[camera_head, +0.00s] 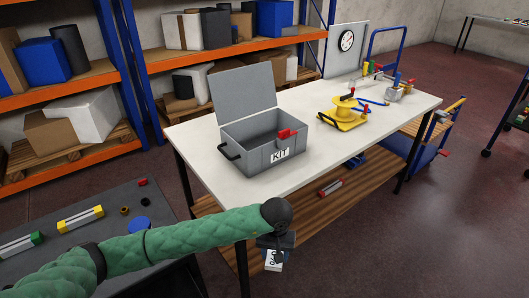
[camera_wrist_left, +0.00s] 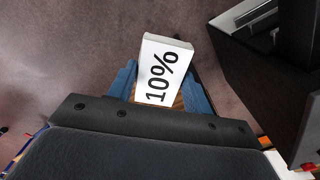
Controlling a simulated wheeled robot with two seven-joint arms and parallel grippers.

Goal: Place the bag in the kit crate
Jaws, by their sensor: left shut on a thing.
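The kit crate (camera_head: 252,160) is a grey box marked KIT on the left part of the white table, with its lid (camera_head: 243,92) raised. It has a red latch and a dark side handle; the visible part of its inside looks empty. My left gripper (camera_head: 274,252) is in front of the table's near edge, apart from the crate. It is shut on the bag (camera_head: 273,266), a white block-like pack. In the left wrist view the bag (camera_wrist_left: 165,68) shows "10%" between the blue fingers. My right gripper is not in view.
The white table (camera_head: 340,150) has clear room in front of and right of the crate. A yellow fixture (camera_head: 343,118) and small tools stand farther right. A dark bench (camera_head: 60,270) with several parts is at lower left. Orange shelves stand behind.

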